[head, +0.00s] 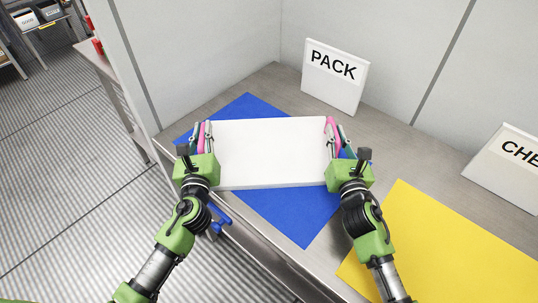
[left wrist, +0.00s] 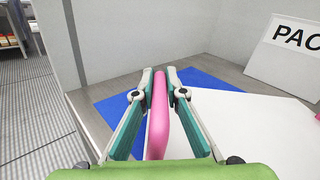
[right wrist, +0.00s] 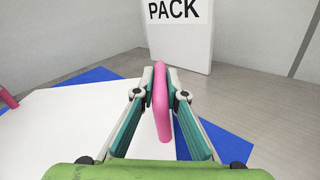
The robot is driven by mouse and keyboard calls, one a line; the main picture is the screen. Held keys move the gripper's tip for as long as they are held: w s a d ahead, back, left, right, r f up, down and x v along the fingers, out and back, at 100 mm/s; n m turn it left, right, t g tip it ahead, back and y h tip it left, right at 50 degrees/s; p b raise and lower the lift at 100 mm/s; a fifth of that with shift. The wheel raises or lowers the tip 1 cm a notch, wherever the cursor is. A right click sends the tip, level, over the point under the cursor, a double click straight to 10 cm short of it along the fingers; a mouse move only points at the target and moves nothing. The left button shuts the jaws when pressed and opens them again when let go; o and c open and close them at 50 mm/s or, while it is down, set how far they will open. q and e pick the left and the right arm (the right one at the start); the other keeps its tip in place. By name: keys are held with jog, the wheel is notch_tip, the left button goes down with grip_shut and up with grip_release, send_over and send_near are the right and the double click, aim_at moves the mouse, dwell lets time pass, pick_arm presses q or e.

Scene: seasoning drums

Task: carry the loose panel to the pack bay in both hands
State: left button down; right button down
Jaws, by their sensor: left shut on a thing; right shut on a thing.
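The loose panel (head: 268,152) is a white slab with a pink handle at each end. It lies flat over the blue mat (head: 308,222) in front of the PACK sign (head: 335,75). I cannot tell whether it touches the mat. My left gripper (head: 203,127) is shut on the left pink handle (left wrist: 159,115). My right gripper (head: 337,125) is shut on the right pink handle (right wrist: 161,100). The panel's white face also shows in the left wrist view (left wrist: 240,135) and the right wrist view (right wrist: 60,135). The panel hides the middle of the mat.
The metal bench (head: 276,82) runs along grey walls. A yellow mat (head: 440,250) and a second sign (head: 505,165), partly cut off, lie to the right. A side table (head: 100,62) stands at the left beyond a partition (head: 128,60). Shelves with white bins (head: 25,20) are at the far left.

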aim_at(200, 151)
pick_arm(q)
jog(key=c, duration=2)
grip_release()
jog(key=shift+c, duration=0.2)
pick_arm(e)
jog(key=c, duration=2)
grip_release()
jog(key=shift+d, duration=0.2)
jog(key=shift+c, duration=0.2)
pick_arm(q)
jog(key=shift+s, duration=0.1)
pick_arm(e)
jog(key=shift+a+r, duration=0.1)
pick_arm(q)
jog(key=shift+s, duration=0.2)
jog(key=s, duration=0.7)
jog(key=s+d, duration=0.1)
jog(key=s, duration=0.3)
jog(key=shift+s+d, duration=0.1)
jog(key=shift+s, duration=0.05)
pick_arm(e)
jog(key=shift+s+a, duration=0.1)
pick_arm(q)
jog(key=shift+s, duration=0.1)
pick_arm(e)
jog(key=s, duration=0.4)
jog(key=s+d, duration=0.1)
jog(key=s, duration=0.7)
jog(key=shift+d, duration=0.15)
jog(key=shift+w, duration=0.1)
